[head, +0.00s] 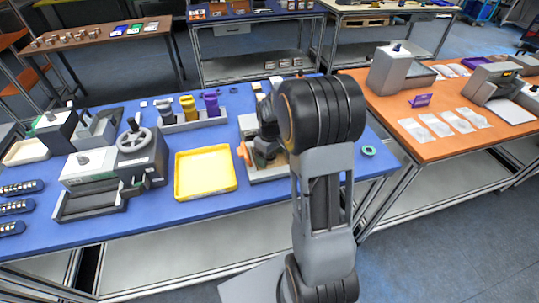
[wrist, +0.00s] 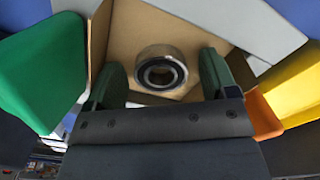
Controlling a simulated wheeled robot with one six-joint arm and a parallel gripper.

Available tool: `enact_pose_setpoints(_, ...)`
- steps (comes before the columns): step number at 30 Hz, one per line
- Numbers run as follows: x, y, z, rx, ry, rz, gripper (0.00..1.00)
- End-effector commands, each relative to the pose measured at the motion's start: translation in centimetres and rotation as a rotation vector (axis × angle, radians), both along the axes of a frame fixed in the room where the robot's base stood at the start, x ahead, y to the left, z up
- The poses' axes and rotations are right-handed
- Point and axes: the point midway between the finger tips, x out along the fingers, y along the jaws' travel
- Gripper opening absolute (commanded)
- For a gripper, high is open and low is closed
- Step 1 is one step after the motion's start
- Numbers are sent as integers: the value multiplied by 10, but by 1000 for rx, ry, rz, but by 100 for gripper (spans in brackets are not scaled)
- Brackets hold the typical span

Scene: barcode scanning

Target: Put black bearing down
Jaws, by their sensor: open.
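The bearing (wrist: 160,72) shows in the wrist view as a metal ring with a dark inner band. It rests on a tan surface (wrist: 130,40). My gripper (wrist: 163,70) is open, with one dark green finger on each side of the bearing and a visible gap between each finger and the ring. In the head view my gripper (head: 262,152) is low over a grey station on the blue table, right of the yellow tray. My arm hides part of that station, and I cannot make out the bearing there.
The yellow tray (head: 205,172) stands empty left of my gripper. A press with a handwheel (head: 135,142) and a rack of coloured holders (head: 190,116) stand further left. A teal ring (head: 368,150) lies to the right. An orange table (head: 430,153) with packets stands beyond a gap.

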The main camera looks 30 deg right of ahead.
Motion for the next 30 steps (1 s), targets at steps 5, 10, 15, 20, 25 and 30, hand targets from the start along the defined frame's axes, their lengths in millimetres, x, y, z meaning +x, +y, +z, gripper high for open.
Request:
enact_pose_setpoints(5,0,0,2,0,0,0,79)
enact_pose_setpoints(10,1,0,17,-1,-5,0,79)
enact_pose_setpoints(15,1,0,50,-2,-6,0,79)
enact_pose_setpoints(20,1,0,80,-2,-4,0,79)
enact_pose_setpoints(25,1,0,105,-1,-3,0,79)
enact_pose_setpoints(30,-1,1,121,-2,-6,-4,79)
